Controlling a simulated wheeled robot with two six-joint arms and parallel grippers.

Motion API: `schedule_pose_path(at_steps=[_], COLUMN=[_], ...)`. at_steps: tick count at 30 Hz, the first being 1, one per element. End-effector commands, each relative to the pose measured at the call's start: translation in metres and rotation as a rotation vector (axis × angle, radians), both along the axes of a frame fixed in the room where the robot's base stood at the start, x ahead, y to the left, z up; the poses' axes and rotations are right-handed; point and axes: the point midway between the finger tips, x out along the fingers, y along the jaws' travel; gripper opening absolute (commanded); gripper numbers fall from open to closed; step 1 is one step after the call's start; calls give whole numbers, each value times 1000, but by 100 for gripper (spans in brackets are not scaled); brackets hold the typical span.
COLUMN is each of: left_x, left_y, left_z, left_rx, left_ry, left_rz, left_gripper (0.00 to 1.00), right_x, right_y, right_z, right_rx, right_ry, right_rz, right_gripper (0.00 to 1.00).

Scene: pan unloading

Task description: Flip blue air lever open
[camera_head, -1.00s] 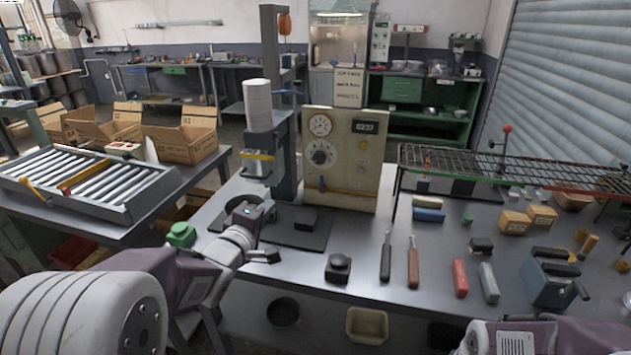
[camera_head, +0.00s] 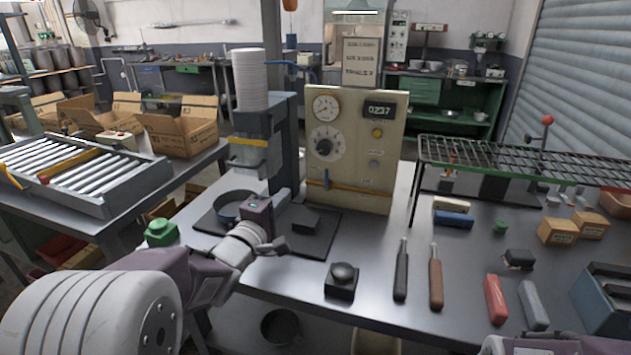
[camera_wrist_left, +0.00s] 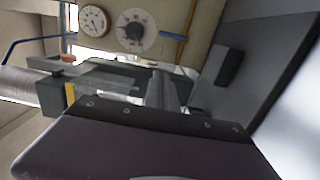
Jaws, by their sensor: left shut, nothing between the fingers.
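The small blue air lever (camera_head: 326,180) hangs upright on an orange pipe (camera_head: 350,188) low on the cream gauge panel (camera_head: 378,155). The lever stands across the pipe. In the wrist view a blue strip of the lever (camera_wrist_left: 163,35) shows beside the pipe (camera_wrist_left: 187,28). My left gripper (camera_head: 281,197) is shut and empty, in front of the press column, left of and below the lever and apart from it. Its fingers are partly hidden by its own body in the head view. My right gripper is not in view; only part of that arm shows at the bottom right.
The press (camera_head: 285,140) with a stack of white discs (camera_head: 250,82) stands just behind my left gripper. A black button box (camera_head: 342,280) and two long-handled tools (camera_head: 402,275) lie on the table to the right. A wire rack (camera_head: 520,158) stands farther right.

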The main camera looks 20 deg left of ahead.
Motion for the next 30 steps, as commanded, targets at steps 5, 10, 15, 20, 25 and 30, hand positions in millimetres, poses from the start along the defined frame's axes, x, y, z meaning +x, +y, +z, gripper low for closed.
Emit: schedule_pose_path(at_steps=[5,10,15,20,25,30], left_x=[26,64,100,102,104,104], left_y=[-3,-6,-9,-36,-47,-48], left_z=[-2,-2,-2,-2,-1,0], left_rx=[-1,0,0,0,0,0], left_ry=[0,1,1,0,0,0], left_rz=[-3,-3,-2,-5,-2,0], left_gripper=[0,0,0,0,0,0], right_x=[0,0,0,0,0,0], right_y=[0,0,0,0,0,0], right_z=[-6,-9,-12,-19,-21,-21], right_rx=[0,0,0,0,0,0], right_ry=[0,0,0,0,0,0], right_rz=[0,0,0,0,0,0], right_gripper=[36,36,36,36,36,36])
